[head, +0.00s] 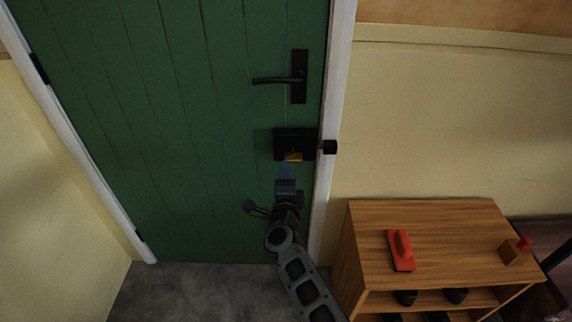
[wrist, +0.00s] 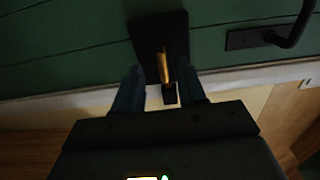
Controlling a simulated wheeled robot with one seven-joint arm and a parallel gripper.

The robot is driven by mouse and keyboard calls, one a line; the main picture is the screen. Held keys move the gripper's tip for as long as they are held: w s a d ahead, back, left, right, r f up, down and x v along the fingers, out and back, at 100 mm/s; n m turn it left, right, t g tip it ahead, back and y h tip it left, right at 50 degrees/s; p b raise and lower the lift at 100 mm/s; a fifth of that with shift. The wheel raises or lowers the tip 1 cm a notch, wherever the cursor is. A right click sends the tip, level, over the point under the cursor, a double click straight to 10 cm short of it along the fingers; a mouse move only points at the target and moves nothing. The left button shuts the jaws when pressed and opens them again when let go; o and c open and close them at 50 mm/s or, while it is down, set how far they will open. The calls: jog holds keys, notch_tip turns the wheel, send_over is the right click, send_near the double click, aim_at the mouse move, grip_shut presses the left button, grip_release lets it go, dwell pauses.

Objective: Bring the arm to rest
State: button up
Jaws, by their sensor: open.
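My arm reaches up from the bottom of the head view to a closed-looking green door (head: 150,110). My gripper (head: 286,171) is open just below a black rim lock (head: 283,138) on the door. A brass piece (head: 293,157) shows at the lock's lower edge, close above the fingertips. In the wrist view, my gripper's two fingers (wrist: 160,82) stand apart, one on each side of the brass piece (wrist: 164,67). I cannot tell whether they touch it. The lock's black plate (wrist: 147,28) lies beyond them.
A black lever handle (head: 298,77) sits above the lock. A black keeper (head: 329,147) is on the white door frame. A wooden shelf unit (head: 450,225) stands at right, bearing a red-handled float (head: 402,250) and a wooden block with a red knob (head: 514,251). Grey floor (head: 190,290) is clear at lower left.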

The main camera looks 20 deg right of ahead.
jog(key=shift+s, duration=0.2)
dwell(0.3)
jog(key=s+d+f+n+y, duration=0.1)
jog(key=s+d+n, duration=0.3)
jog(key=s, duration=0.5)
jog(key=s+d+n+t+y, duration=0.1)
jog(key=s+d+n, duration=0.35)
jog(key=s, duration=0.45)
jog(key=s+d+f+n+y, duration=0.1)
jog(key=s+d+n+y, duration=0.2)
jog(key=s, duration=0.6)
jog(key=s+a+r+n+g, duration=0.1)
jog(key=s+r+n, duration=0.2)
jog(key=s, duration=0.6)
jog(key=s+a+r+n, duration=0.15)
jog(key=s+n, duration=0.25)
jog(key=s, duration=0.4)
jog(key=s+a+r+n+g, duration=0.2)
jog(key=s+a+r+n, duration=0.1)
jog(key=s+r, duration=0.7)
jog(key=shift+s+a+r+y, duration=0.35)
jog(key=shift+s+a, duration=0.3)
jog(key=shift+a, duration=0.25)
